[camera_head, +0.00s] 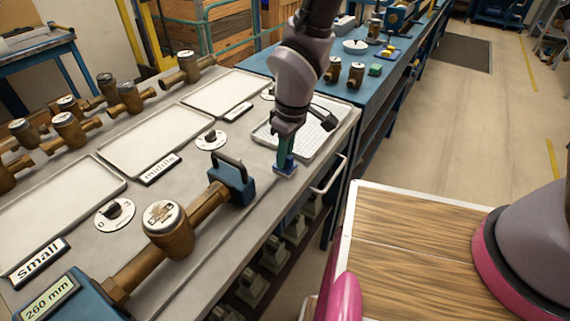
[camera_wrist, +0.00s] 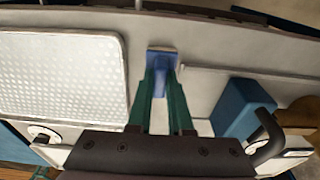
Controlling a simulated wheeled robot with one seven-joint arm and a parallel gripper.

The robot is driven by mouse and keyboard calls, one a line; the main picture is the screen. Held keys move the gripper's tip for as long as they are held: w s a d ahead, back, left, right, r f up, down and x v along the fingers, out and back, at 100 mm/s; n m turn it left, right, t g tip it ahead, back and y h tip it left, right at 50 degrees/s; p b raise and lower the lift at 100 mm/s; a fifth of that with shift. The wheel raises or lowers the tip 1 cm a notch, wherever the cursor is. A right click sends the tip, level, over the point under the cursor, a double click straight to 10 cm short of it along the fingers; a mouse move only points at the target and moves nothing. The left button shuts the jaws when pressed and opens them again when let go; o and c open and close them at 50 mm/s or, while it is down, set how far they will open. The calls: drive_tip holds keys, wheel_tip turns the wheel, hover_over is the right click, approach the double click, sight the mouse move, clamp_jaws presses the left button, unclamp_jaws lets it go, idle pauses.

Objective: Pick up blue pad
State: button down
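The blue pad (camera_head: 287,169) is at the front edge of the grey bench, right of a blue clamp block with a black handle (camera_head: 231,178). A pale part shows at its foot. My gripper (camera_head: 285,154) points down over it, with its green fingertips right at the pad. In the wrist view, the blue pad (camera_wrist: 161,61) shows between the ends of the two green fingers (camera_wrist: 162,88), one on each side. The fingers partly hide the pad. I cannot tell whether they press on it or whether it touches the bench.
A white dimpled tray (camera_head: 318,139) lies just behind my gripper and shows at left in the wrist view. A brass meter (camera_head: 168,222) sits left of the clamp block. Flat trays (camera_head: 156,141) and several brass meters fill the bench's back. A metal handle (camera_head: 330,178) sticks out in front.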

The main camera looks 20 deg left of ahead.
idle(0.3)
wheel_tip(320, 180, up, 10)
idle(0.4)
